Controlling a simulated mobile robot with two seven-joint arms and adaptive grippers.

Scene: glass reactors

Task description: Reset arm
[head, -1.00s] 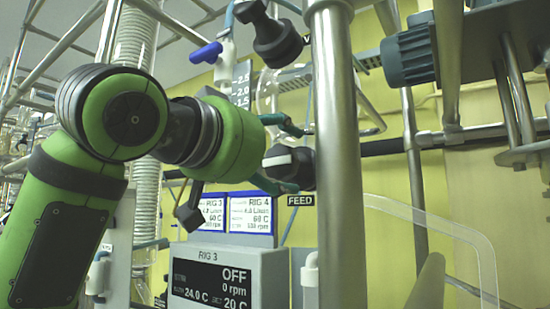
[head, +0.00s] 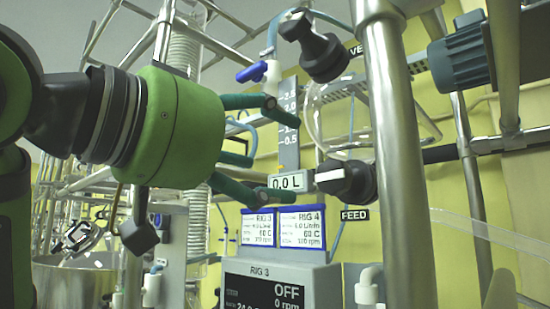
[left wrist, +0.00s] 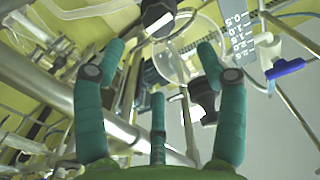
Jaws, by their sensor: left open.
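My left gripper (head: 275,145) reaches in from the left in the head view, with its green body and teal fingers spread open and nothing between them. The fingers (left wrist: 160,75) also stand apart and empty in the left wrist view. In the head view the fingertips are close to the black FEED valve knob (head: 346,181) and the 0.0 L display (head: 288,182); I cannot tell whether any finger touches them. My right gripper does not show in either view.
A thick steel post (head: 398,150) stands right of the gripper. A black vent knob (head: 312,45) and a blue-handled valve (head: 252,72) are above. The RIG 3 control box (head: 282,272), reading OFF, is below, with two rig cards (head: 285,228) over it. A motor (head: 462,58) hangs upper right.

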